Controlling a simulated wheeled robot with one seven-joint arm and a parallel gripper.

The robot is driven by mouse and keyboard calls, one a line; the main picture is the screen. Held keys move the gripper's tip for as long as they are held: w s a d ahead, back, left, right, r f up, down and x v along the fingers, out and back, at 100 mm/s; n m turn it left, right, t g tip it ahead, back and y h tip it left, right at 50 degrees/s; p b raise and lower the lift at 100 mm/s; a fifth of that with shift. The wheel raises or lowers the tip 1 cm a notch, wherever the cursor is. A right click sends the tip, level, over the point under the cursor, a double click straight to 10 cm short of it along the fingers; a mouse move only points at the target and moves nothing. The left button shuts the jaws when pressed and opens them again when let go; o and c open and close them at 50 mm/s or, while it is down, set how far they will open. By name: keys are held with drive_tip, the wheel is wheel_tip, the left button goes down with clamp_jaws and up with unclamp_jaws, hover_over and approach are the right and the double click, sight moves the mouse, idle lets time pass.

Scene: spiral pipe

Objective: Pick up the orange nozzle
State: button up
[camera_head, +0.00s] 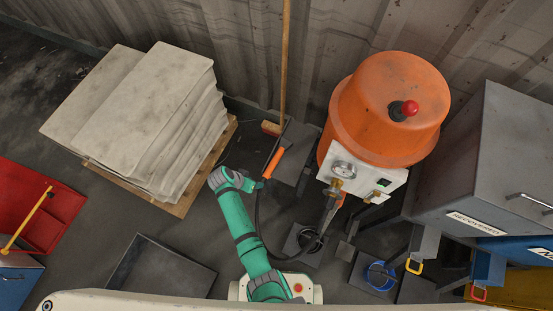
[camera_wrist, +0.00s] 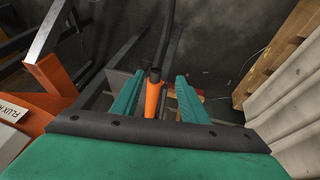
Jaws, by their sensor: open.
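The orange nozzle (camera_head: 273,163) is a slim orange tube beside a dark grey stand in the head view. In the wrist view the orange nozzle (camera_wrist: 153,100) has a dark end and lies between my two green fingers, nearer the left one. My gripper (camera_head: 259,185) is close to the nozzle's lower end in the head view. In the wrist view my gripper (camera_wrist: 160,77) is open, with a finger on each side of the nozzle. A gap shows on the right side; contact on the left is hard to tell.
A black hose (camera_wrist: 167,40) runs away beyond the nozzle. The orange tank (camera_head: 385,110) with its gauge panel stands to the right. A broom (camera_head: 284,70) leans behind. A pallet of grey sacks (camera_head: 150,120) stands left. Grey bins (camera_head: 490,160) stand far right.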

drive_tip(key=shift+d+x, duration=0.15)
drive_tip(key=shift+x, duration=1.3)
drive_tip(key=shift+d+x, duration=0.15)
drive_tip(key=shift+x, duration=1.3)
drive_tip(key=shift+a+r, duration=0.1)
drive_tip(key=shift+r, duration=0.1)
drive_tip(key=shift+c, duration=0.2)
drive_tip(key=shift+s, duration=0.1)
clamp_jaws()
